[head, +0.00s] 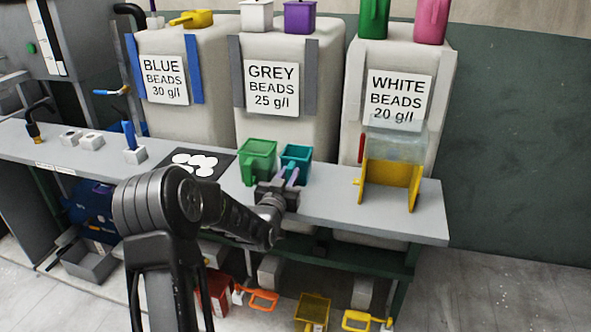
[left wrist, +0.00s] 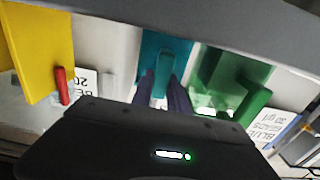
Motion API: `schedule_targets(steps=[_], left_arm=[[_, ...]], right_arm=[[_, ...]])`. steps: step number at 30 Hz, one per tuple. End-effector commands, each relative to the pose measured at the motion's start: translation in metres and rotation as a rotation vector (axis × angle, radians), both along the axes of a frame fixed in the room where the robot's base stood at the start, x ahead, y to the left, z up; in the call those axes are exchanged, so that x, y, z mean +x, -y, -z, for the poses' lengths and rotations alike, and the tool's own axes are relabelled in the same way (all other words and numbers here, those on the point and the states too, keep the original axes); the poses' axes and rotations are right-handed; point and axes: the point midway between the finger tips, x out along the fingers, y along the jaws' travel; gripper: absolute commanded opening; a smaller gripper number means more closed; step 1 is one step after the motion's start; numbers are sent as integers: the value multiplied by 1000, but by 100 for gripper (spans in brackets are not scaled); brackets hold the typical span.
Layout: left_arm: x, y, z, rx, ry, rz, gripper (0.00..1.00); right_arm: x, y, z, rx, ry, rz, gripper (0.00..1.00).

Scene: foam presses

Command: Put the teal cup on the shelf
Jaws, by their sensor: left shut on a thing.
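The teal cup (head: 297,153) is an open-topped cup over the grey counter (head: 330,180), close to the right of a green cup (head: 257,160). My left gripper (head: 287,176) is at the cup's near side, its two fingers shut on the handle. In the left wrist view the teal handle (left wrist: 168,58) lies between the fingertips (left wrist: 161,86). The gripper hides the cup's base, so I cannot tell whether it touches the counter. My right gripper is in neither view. No separate shelf can be made out with certainty.
A yellow holder (head: 388,186) with a clear container stands at the right. A dark mat with white discs (head: 196,163) lies to the left. Large bead bags line the back; cups stand on them. Below the counter are red, orange and yellow items.

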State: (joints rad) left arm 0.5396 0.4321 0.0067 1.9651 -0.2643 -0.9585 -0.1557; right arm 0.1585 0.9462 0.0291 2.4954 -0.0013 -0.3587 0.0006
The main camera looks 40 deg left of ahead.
Motion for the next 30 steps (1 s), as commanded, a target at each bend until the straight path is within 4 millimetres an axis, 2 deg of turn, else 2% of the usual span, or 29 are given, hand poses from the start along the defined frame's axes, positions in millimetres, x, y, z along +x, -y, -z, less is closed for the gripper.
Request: schedule_targets(steps=[4, 23, 26, 30], left_arm=[[0, 0, 0, 0, 0, 0, 0], [0, 0, -1, 0, 1, 0, 0], [0, 0, -6, 1, 3, 0, 0], [0, 0, -24, 3, 5, 1, 0]], right_arm=[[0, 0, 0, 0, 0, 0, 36], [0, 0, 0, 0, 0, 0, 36], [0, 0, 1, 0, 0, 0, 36], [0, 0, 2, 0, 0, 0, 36]])
